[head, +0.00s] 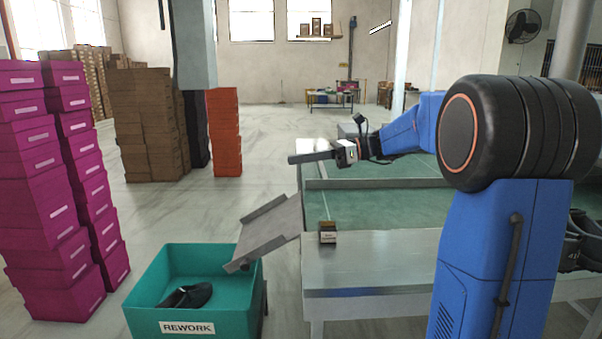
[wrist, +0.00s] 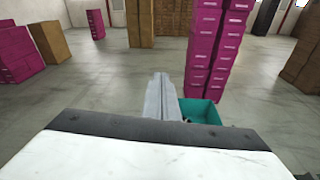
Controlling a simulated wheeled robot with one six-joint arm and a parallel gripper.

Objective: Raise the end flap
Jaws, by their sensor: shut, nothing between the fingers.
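The end flap (head: 270,228) is a grey metal plate with raised side edges at the left end of the green-topped line (head: 380,210). It is tilted, with its outer left end low, over the right rim of the teal REWORK bin (head: 191,328). My gripper (head: 291,159) is above and beyond the flap, apart from it, pointing left. Its fingers are shut and empty. In the wrist view the closed grey fingers (wrist: 160,97) point away from the white gripper body. I cannot make out the flap in the wrist view.
A black shoe (head: 186,296) lies in the bin. A small dark, labelled block (head: 327,232) stands on the line's near edge by the flap. Stacks of magenta boxes (head: 40,190) stand at left, orange boxes (head: 224,130) farther back. The floor between them is clear.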

